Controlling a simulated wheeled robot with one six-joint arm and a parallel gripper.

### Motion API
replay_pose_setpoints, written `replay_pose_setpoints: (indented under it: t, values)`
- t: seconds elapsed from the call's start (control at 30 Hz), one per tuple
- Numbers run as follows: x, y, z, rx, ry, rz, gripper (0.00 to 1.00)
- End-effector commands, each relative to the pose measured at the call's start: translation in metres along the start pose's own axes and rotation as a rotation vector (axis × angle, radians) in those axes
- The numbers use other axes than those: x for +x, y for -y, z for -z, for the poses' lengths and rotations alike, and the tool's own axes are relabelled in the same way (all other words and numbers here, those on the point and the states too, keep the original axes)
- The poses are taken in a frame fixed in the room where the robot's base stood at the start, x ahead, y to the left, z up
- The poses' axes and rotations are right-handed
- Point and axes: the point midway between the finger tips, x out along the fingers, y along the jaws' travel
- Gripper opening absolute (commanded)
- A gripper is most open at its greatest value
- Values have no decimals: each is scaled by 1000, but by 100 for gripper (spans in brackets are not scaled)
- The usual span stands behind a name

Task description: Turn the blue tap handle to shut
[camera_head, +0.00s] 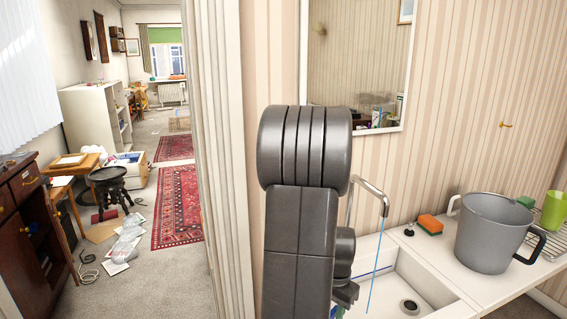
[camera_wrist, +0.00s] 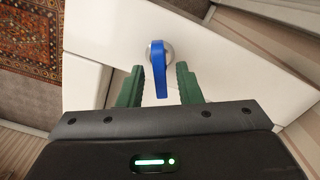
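The blue tap handle (camera_wrist: 159,70) shows in the wrist view on a round metal base, its lever pointing down the picture toward my gripper. My gripper (camera_wrist: 159,82) is open, with one green finger on each side of the lever and a visible gap on both sides. In the head view my arm hides the handle. The metal spout (camera_head: 372,190) curves over the white sink (camera_head: 447,292). A thin blue stream of water (camera_head: 376,270) falls from the spout into the basin near the drain (camera_head: 409,306).
A grey pot (camera_head: 488,232) stands on the counter right of the sink, with an orange and green sponge (camera_head: 430,224) beside it. A green cup (camera_head: 553,210) stands by a wire rack. A mirror (camera_head: 357,60) hangs behind my arm. A doorway wall (camera_head: 223,160) is at left.

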Motion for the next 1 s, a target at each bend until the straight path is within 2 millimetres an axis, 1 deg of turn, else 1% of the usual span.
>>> replay_pose_setpoints:
  t: [0.03, 0.13, 0.17, 0.37, 0.6, 0.7, 0.8, 1.0]
  values:
    - [0, 0, 0, 0, 0, 0, 21]
    - [0, 0, 0, 0, 0, 0, 1]
    - [0, 0, 0, 0, 0, 0, 0]
    - [0, 0, 0, 32, 0, 0, 0]
    - [0, 0, 0, 284, 1, 0, 0]
    - [0, 0, 0, 363, 1, -1, 0]
    - [0, 0, 0, 399, 1, -1, 0]
    - [0, 0, 0, 403, 1, -1, 0]
